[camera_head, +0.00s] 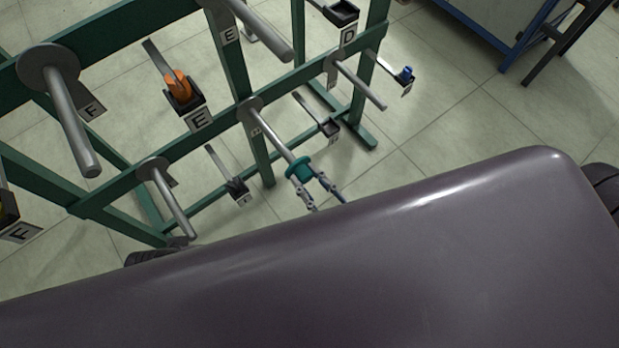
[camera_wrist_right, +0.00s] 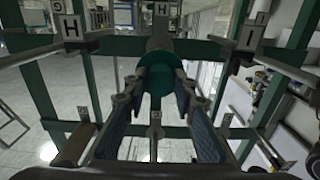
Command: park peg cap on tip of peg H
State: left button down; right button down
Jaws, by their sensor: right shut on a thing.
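The teal peg cap (camera_head: 299,169) is at the free end of peg H (camera_head: 273,133), in line with it; it also shows in the wrist view (camera_wrist_right: 158,72). The cap hides the peg's tip, so I cannot tell how far it sits on it. My right gripper (camera_head: 310,181) is shut on the cap, with one finger on each side; its fingers also show in the wrist view (camera_wrist_right: 159,88). My left gripper is not in view.
The green rack carries several other grey pegs, including one on the left (camera_head: 74,120) and one to the right (camera_head: 360,86). Small black holders stick out beside them, one with an orange item (camera_head: 177,87), one with a blue item (camera_head: 406,72).

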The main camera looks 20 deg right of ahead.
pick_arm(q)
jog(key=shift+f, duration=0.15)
pick_arm(e)
jog(key=shift+w+a, duration=0.15)
jog(key=shift+w, duration=0.15)
dwell(0.3)
